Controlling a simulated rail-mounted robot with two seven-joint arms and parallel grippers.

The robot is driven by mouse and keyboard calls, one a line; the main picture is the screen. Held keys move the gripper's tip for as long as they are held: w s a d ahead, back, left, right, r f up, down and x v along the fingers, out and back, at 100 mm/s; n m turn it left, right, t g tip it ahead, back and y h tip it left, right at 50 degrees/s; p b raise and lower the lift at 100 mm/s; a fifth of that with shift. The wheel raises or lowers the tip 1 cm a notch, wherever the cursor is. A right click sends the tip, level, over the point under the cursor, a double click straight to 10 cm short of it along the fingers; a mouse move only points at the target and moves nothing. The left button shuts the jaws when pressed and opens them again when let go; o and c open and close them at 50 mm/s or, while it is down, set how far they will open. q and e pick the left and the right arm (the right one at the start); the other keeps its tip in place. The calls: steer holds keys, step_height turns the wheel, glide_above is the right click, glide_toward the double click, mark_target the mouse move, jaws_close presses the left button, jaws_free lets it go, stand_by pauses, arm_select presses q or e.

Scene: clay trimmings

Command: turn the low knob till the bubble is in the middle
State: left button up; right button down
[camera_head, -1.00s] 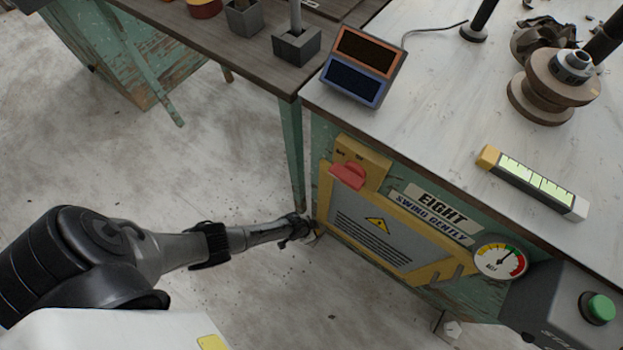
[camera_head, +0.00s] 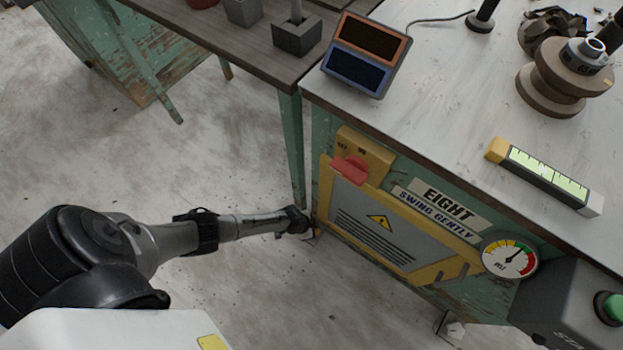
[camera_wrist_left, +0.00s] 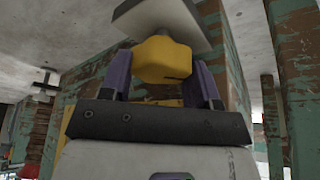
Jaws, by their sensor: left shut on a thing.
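The low knob (camera_wrist_left: 165,60) is yellow and faceted, below a grey-white plate in the left wrist view. My left gripper (camera_head: 303,224) is at the bench's near left lower corner in the head view. Its two purple fingers are closed on the knob's sides in the wrist view. In the head view the arm hides the knob. The spirit level (camera_head: 545,176) is a dark bar with a yellow end, a pale end and a green vial with dark marks, on the white bench top. I cannot make out its bubble clearly. My right gripper is not in view.
The bench front has a red switch (camera_head: 350,169), a grey warning panel (camera_head: 375,222) and a round gauge (camera_head: 509,259). A two-window display (camera_head: 366,55) and a spool (camera_head: 562,80) stand on top. A green button (camera_head: 609,308) is at right.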

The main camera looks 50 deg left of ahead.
arm_select(q)
steer(key=o, duration=0.9)
steer(key=p+v, duration=1)
steer(key=v, duration=0.3)
steer(key=shift+s+a+r, duration=0.15)
steer(key=shift+r, duration=0.2)
